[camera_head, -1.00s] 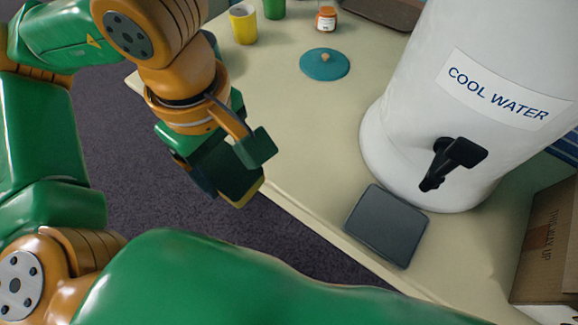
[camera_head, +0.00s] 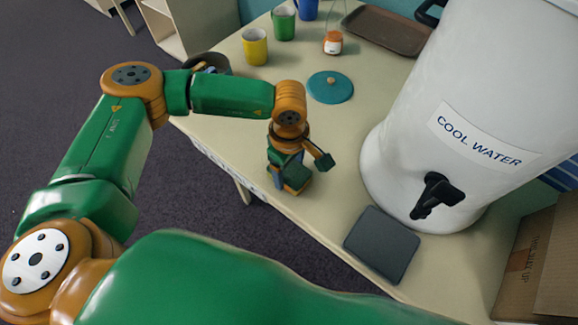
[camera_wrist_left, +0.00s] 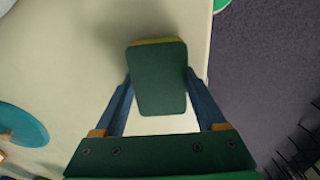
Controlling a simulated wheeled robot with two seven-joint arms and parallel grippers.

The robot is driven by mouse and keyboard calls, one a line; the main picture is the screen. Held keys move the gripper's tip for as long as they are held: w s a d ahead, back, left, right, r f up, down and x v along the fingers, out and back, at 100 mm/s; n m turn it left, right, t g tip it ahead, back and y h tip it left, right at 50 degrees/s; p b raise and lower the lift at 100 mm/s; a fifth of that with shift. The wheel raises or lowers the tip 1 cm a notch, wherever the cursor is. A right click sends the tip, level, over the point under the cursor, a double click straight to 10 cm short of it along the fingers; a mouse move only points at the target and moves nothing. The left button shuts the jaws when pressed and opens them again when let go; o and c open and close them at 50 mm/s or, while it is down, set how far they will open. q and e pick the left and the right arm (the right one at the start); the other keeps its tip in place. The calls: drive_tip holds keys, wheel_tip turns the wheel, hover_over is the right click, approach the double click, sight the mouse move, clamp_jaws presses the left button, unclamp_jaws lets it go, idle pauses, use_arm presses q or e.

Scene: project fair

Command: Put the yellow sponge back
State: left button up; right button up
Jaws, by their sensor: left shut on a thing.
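The sponge (camera_wrist_left: 160,82) shows in the left wrist view as a dark green pad with a thin yellow edge at its far side. It sits between the two blue fingers of my left gripper (camera_wrist_left: 161,90), which is shut on it. In the head view my left gripper (camera_head: 299,170) holds the sponge over the near edge of the cream table (camera_head: 262,132). The gripper partly hides the sponge there, and I cannot tell its exact height above the table. A dark grey flat pad (camera_head: 382,244) lies to the right, below the dispenser's tap. My right gripper is out of view.
A large white water dispenser (camera_head: 450,90) stands on the right, beside a cardboard box (camera_head: 530,262). A teal lid (camera_head: 330,90), an orange jar (camera_head: 333,43), a yellow cup (camera_head: 255,48), a green cup (camera_head: 284,24) and a brown tray (camera_head: 388,30) stand farther back.

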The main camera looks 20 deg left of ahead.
sight(289, 171)
use_arm(q)
drive_tip(key=shift+f, duration=0.2)
drive_tip(key=o, duration=1.1)
drive_tip(key=shift+r, duration=0.1)
drive_tip(key=shift+o, duration=0.2)
drive_tip(key=shift+r, duration=0.35)
wheel_tip(289, 171, up, 12)
drive_tip(key=b, duration=0.3)
drive_tip(key=shift+f, duration=0.15)
